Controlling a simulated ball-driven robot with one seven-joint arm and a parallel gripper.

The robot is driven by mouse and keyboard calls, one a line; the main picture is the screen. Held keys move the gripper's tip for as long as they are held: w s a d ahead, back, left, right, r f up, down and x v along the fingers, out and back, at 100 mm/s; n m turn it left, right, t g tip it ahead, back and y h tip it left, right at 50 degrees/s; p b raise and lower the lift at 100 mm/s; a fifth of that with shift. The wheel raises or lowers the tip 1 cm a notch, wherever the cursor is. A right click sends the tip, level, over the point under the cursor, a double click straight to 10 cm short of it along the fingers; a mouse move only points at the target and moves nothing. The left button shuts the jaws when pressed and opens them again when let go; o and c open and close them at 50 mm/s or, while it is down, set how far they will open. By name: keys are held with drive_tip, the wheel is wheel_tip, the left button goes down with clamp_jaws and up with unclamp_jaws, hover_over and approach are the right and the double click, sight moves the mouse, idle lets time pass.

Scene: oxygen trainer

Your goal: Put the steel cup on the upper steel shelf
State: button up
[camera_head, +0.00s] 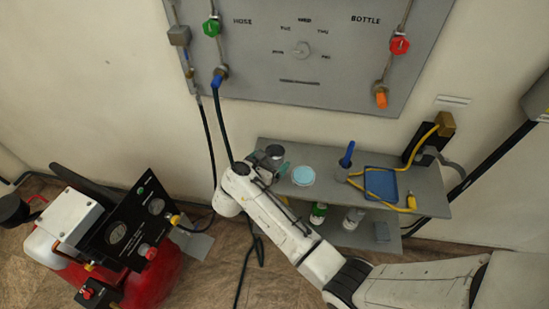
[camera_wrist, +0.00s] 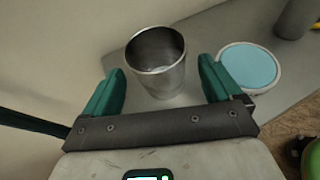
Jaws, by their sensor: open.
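The steel cup (camera_head: 274,151) is upright at the left end of the upper steel shelf (camera_head: 325,154) and appears to stand on it. In the wrist view the cup (camera_wrist: 157,70) shows its open, empty mouth. My gripper (camera_head: 271,164) is open, with one green finger to each side of the cup in the wrist view (camera_wrist: 160,77). Gaps show between the cup and both fingers. The cup's lower part is partly hidden by my gripper in the head view.
A light-blue round dish (camera_head: 303,175) sits right of the cup, close to my right finger. A blue-topped tool (camera_head: 347,154), a blue tray (camera_head: 381,183) and a yellow hose (camera_head: 422,144) are farther right. Bottles (camera_head: 318,212) stand on the lower shelf. A wall panel (camera_head: 300,85) rises behind.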

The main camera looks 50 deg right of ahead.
drive_tip(key=b+v, duration=0.1)
drive_tip(key=v, duration=0.8)
drive_tip(key=shift+f, duration=0.1)
drive_tip(key=shift+w+d+r, duration=0.15)
drive_tip(key=shift+w+r, duration=0.1)
drive_tip(key=shift+r, duration=0.05)
drive_tip(key=w+a+r+n+t, duration=0.1)
drive_tip(key=w+r+n+t, duration=0.5)
drive_tip(key=r+n+t, duration=0.7)
drive_tip(key=s+a+f+n+t+y, duration=0.1)
drive_tip(key=a+n+t+y, duration=0.1)
drive_tip(key=a+n+y, duration=0.65)
drive_tip(key=s+a+f+n+t+y, duration=0.1)
drive_tip(key=s+a+n+y, duration=0.15)
drive_tip(key=n+y, duration=1)
drive_tip(key=s+f+n+g+h, duration=0.3)
drive_tip(key=s+f+n+g, duration=0.7)
drive_tip(key=n, duration=0.3)
drive_tip(key=s+d+f+n+g+h, duration=0.2)
drive_tip(key=s+d+g, duration=0.2)
drive_tip(key=s, duration=0.5)
drive_tip(key=s+d+f+n+g+h, duration=0.2)
drive_tip(key=s+d+g+h, duration=0.1)
drive_tip(key=s, duration=0.7)
drive_tip(key=shift+s+d+f+g, duration=0.2)
drive_tip(key=shift+d+g, duration=0.3)
drive_tip(key=shift+d, duration=0.6)
